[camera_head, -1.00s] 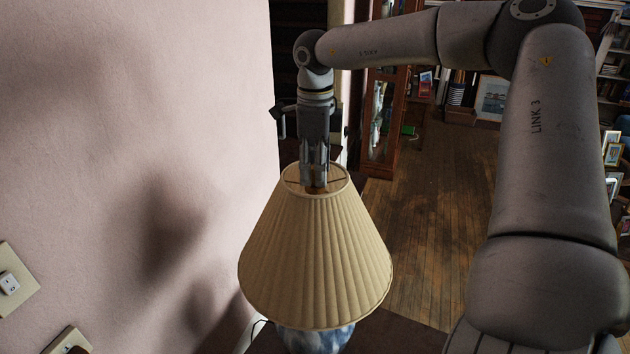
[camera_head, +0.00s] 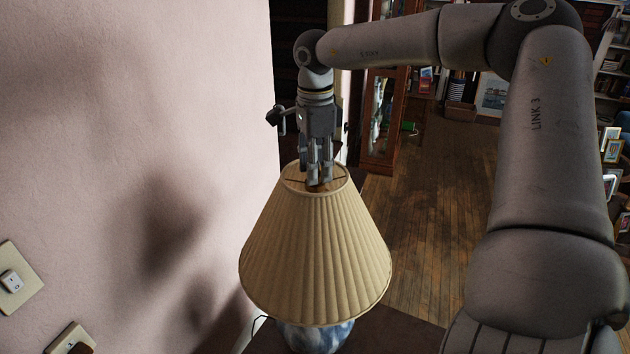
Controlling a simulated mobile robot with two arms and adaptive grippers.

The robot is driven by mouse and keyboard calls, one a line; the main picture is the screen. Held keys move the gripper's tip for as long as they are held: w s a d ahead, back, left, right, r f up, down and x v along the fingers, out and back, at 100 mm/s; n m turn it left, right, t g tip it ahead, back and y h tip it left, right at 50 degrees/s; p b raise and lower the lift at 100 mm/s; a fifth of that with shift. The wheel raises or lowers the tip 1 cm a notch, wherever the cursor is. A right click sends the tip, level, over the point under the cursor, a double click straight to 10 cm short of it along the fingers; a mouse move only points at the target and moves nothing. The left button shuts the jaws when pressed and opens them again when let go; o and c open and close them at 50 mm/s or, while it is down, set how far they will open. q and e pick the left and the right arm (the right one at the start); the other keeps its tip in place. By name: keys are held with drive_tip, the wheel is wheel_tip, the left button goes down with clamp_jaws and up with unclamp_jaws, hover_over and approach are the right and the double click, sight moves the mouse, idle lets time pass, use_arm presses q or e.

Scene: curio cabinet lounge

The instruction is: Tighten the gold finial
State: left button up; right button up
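A table lamp with a pleated cream shade (camera_head: 315,255) stands upright near the wall. Its blue and white base (camera_head: 316,338) shows below the shade. My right gripper (camera_head: 316,182) points straight down over the shade's open top, with its fingertips at the middle of the ring. The gold finial cannot be made out; the fingers hide that spot. The fingers look close together, but I cannot tell whether they are shut on the finial. My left gripper is not in view.
The lamp stands on a dark tabletop (camera_head: 390,332). A pink wall (camera_head: 130,120) is close on the left, with a light switch (camera_head: 12,281). A wooden glass cabinet (camera_head: 382,125) stands behind. The wooden floor (camera_head: 425,220) right of the lamp is clear.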

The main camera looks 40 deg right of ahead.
clamp_jaws()
drive_tip(key=shift+f+m+b, duration=0.2)
drive_tip(key=shift+m+b, duration=0.6)
drive_tip(key=shift+m, duration=0.3)
drive_tip(key=shift+m+b, duration=0.35)
drive_tip(key=shift+m, duration=0.25)
drive_tip(key=shift+r+m, duration=0.2)
drive_tip(key=shift+m, duration=0.1)
drive_tip(key=shift+f+m, duration=0.1)
drive_tip(key=shift+m, duration=0.7)
drive_tip(key=shift+o, duration=1.5)
unclamp_jaws()
